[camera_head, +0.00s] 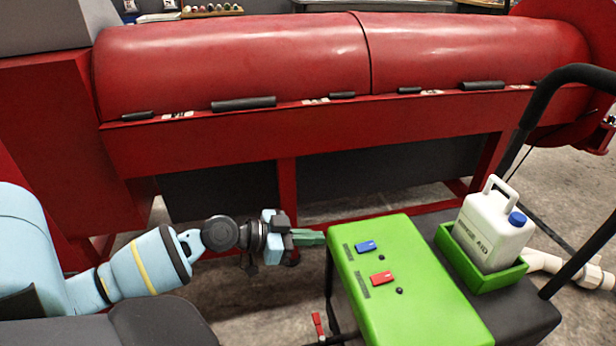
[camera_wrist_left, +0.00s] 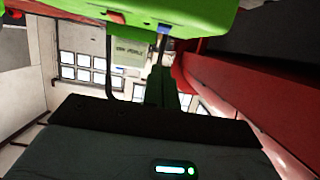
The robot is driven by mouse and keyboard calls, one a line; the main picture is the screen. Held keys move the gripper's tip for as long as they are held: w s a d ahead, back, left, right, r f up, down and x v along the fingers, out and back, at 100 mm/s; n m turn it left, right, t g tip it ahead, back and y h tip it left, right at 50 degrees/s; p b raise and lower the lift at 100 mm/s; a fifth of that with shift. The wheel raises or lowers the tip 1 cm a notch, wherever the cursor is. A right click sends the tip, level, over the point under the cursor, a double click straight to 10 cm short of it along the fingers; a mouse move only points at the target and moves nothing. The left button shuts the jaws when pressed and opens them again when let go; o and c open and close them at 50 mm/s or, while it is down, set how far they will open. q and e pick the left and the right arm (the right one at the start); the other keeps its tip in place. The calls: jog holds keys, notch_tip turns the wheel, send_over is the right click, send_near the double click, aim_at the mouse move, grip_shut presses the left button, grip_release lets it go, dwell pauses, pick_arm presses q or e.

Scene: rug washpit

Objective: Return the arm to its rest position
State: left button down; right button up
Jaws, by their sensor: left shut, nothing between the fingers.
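My left arm, light blue with a yellow band, reaches in from the left in the head view. Its gripper (camera_head: 316,238) points right, with its green fingers together and nothing between them. The fingertips are close to the left side of a green-topped unit (camera_head: 430,300); I cannot tell whether they touch it. In the left wrist view the closed fingers (camera_wrist_left: 160,88) show dark green in the middle, with the green unit (camera_wrist_left: 205,18) along the top. My right gripper is in neither view.
The green top carries a blue switch (camera_head: 366,247) and a red switch (camera_head: 382,278). A white rinse aid jug (camera_head: 482,232) with a blue cap stands in a green tray (camera_head: 497,282). A black handle (camera_head: 575,72) rises at right. A large red machine (camera_head: 240,70) spans the back.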

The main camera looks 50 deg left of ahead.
pick_arm(q)
jog(key=shift+s+a, duration=0.15)
jog(key=shift+s, duration=0.2)
dwell(0.4)
